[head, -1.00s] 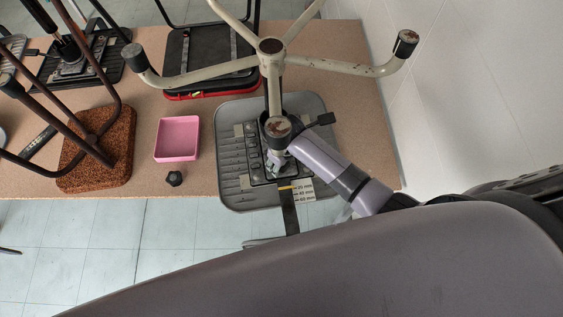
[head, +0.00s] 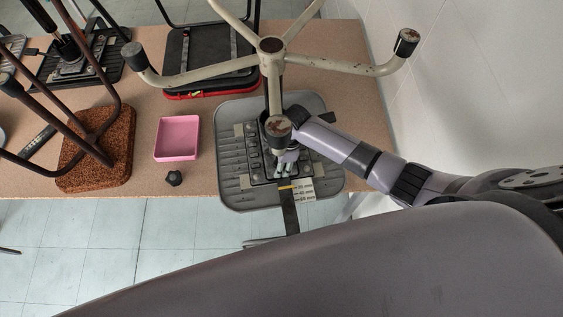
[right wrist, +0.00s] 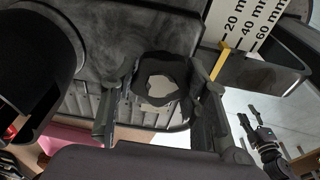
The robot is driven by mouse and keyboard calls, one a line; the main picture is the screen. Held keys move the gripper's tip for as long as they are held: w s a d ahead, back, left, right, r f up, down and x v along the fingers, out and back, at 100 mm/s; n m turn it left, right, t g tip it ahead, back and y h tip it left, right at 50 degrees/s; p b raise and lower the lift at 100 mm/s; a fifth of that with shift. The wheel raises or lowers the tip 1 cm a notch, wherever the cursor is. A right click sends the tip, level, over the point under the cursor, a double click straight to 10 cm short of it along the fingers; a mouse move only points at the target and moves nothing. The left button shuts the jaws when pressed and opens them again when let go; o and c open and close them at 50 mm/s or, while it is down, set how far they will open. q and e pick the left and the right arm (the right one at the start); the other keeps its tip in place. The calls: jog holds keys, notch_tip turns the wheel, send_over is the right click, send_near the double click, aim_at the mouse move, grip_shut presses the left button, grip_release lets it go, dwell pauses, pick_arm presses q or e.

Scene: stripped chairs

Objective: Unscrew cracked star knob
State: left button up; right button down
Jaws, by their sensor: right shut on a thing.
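The grey chair seat (head: 232,176) lies upside down on the table with its base upward, a dark mechanism plate (head: 258,172) on its underside. In the right wrist view a dark star knob (right wrist: 150,72) with a pale, ragged middle sits between the two fingers of my right gripper (right wrist: 162,98), which is shut on it. In the head view my right gripper (head: 287,167) is low over the plate, partly behind a chair foot, and the knob is hidden. My left gripper (right wrist: 246,116) shows small in the right wrist view, fingers apart and empty, over the floor.
A second dark knob (head: 175,178) lies near the table's front edge, below an empty pink tray (head: 178,138). The pale five-armed base (head: 271,46) rises above my right gripper. Other upturned chairs stand left and behind.

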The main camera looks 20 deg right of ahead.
jog(key=shift+s+a+f+n, duration=0.1)
jog(key=shift+s+f+n, duration=0.1)
jog(key=shift+n, duration=0.2)
jog(key=n+b, duration=0.1)
jog(key=n, duration=0.2)
jog(key=shift+w+n+g, duration=0.1)
jog(key=shift+n+g, duration=0.3)
jog(key=shift+r, duration=0.2)
jog(key=c, duration=0.8)
grip_release()
jog(key=shift+c, duration=0.2)
jog(key=shift+w, duration=0.1)
